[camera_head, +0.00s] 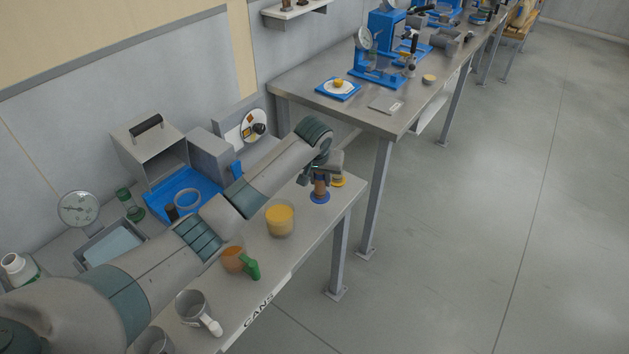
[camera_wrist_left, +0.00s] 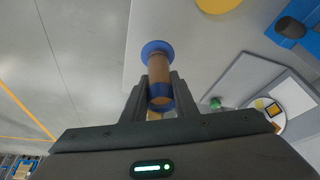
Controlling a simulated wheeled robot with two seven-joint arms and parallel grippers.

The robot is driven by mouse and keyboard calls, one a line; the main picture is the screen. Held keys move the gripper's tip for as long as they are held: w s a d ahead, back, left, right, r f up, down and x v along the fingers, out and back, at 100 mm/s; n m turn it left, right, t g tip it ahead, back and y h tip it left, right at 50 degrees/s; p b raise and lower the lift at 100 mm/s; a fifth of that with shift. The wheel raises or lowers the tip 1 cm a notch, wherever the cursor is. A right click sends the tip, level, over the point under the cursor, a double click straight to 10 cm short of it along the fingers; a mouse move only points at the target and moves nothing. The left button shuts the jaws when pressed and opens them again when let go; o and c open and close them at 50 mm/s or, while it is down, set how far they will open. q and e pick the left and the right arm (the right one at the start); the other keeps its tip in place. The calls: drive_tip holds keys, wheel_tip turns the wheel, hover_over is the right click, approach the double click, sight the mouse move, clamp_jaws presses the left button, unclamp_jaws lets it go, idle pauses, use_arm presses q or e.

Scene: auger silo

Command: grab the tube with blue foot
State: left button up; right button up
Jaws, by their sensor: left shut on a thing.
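The tube with blue foot (camera_head: 320,187) is a brown, upright tube on a round blue base near the far end of the near bench. My left gripper (camera_head: 321,176) is shut on it from above. In the left wrist view the tube (camera_wrist_left: 159,70) stands between the two fingers of the gripper (camera_wrist_left: 158,88), its blue foot beyond them. I cannot tell whether the foot touches the bench. A yellow-footed piece (camera_head: 339,182) is close behind it, mostly hidden by the gripper. My right gripper does not show.
On the near bench (camera_head: 262,285) stand a beaker of yellow material (camera_head: 280,221), an orange-filled cup with green handle (camera_head: 237,260) and a grey mug (camera_head: 194,308). A blue tray (camera_head: 180,189) and a metal box (camera_head: 150,150) are at the wall. Another bench (camera_head: 300,88) lies beyond a gap.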

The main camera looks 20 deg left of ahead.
use_arm(q)
drive_tip(key=s+d+r+b, duration=0.2)
drive_tip(key=s+d+r, duration=0.1)
drive_tip(key=d+r, duration=0.2)
drive_tip(key=shift+d+b, duration=0.35)
drive_tip(key=shift+d, duration=1)
drive_tip(key=shift+s+d+r, duration=0.1)
drive_tip(key=shift+r, duration=0.15)
